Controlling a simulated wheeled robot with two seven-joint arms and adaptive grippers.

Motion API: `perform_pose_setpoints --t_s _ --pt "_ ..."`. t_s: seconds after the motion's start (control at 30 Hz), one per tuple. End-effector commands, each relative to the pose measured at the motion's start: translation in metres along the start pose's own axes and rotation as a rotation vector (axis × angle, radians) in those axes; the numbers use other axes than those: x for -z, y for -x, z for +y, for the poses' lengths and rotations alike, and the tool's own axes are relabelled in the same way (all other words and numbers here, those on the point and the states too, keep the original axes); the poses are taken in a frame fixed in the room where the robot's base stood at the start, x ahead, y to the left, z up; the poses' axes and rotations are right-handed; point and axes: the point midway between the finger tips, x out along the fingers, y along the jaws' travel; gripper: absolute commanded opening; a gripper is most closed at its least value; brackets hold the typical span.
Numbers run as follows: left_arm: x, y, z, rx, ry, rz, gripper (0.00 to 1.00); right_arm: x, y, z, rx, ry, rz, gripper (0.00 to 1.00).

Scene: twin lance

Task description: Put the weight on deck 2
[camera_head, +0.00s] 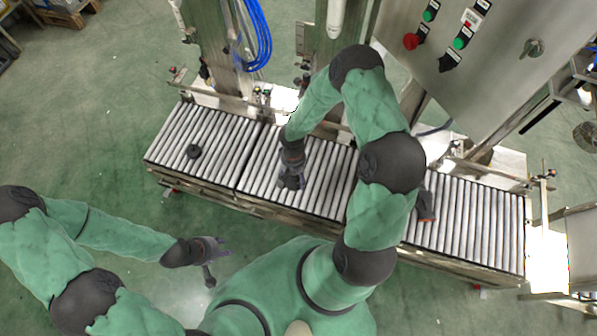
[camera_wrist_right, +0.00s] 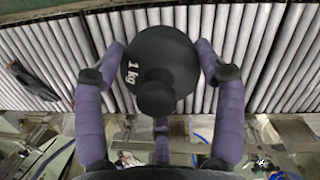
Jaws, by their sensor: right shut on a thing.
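The weight (camera_wrist_right: 160,62) is a black round body with a knob and a white "1 kg" mark. In the right wrist view it sits between the fingers of my right gripper (camera_head: 291,181), which is shut on it above the rollers. In the head view the gripper mostly hides it, over the middle roller section (camera_head: 325,185). I see no deck numbers. My left gripper (camera_head: 216,258) is open and empty, over the floor in front of the conveyor.
A dark object with an orange edge (camera_head: 425,207) lies on the right roller section (camera_head: 470,225), partly behind my right arm. A control cabinet (camera_head: 490,70) stands behind the conveyor.

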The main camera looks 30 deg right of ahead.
Motion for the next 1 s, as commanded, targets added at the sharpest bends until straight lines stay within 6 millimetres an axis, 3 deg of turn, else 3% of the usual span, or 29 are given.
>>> perform_pose_setpoints --t_s 0.03,0.1,0.4,0.8,1.0 --pt "0.000 -0.010 -0.003 0.000 0.000 -0.001 0.40 -0.001 -0.017 0.009 0.008 -0.054 -0.002 0.11" --pt "0.000 -0.015 -0.005 0.000 0.000 -0.001 0.40 -0.004 -0.031 0.017 0.019 -0.122 -0.001 0.11" --pt "0.001 -0.035 -0.013 0.000 0.000 -0.001 0.40 -0.020 -0.077 0.038 0.056 -0.353 0.004 0.11" --pt "0.002 -0.045 -0.016 0.000 0.000 0.000 0.40 -0.033 -0.101 0.046 0.078 -0.494 0.007 0.11" --pt "0.002 -0.045 -0.016 0.000 0.000 0.000 0.40 -0.023 -0.105 0.044 0.079 -0.499 0.007 0.11"
